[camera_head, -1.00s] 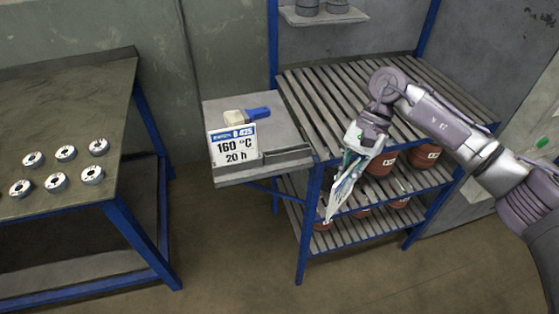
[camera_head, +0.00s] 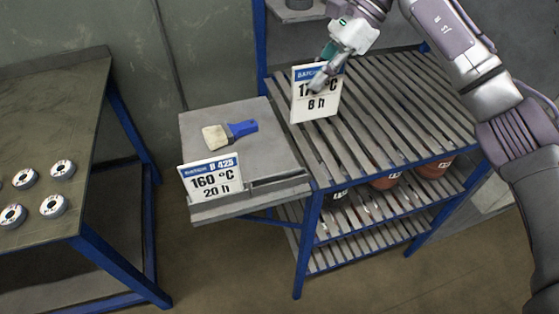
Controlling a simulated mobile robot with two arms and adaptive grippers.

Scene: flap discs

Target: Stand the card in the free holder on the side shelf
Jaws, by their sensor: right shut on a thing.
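My right gripper (camera_head: 326,75) is shut on a white card (camera_head: 312,102) with a blue header and "8 h" on its lower line. Its fingers cover part of the middle line. The card is upright above the left part of the slatted rack. The side shelf (camera_head: 200,127) is a grey plate at the rack's left. A second card (camera_head: 211,180), reading "B 425, 160 °C, 20 h", stands at its front left. To the right of that card, an empty holder (camera_head: 275,181) runs along the shelf's front edge. My left gripper is not in view.
A brush (camera_head: 230,133) with a blue handle lies on the side shelf behind the standing card. The slatted rack (camera_head: 385,110) has blue posts and red-brown pots below. A table (camera_head: 70,115) with several discs stands at the left.

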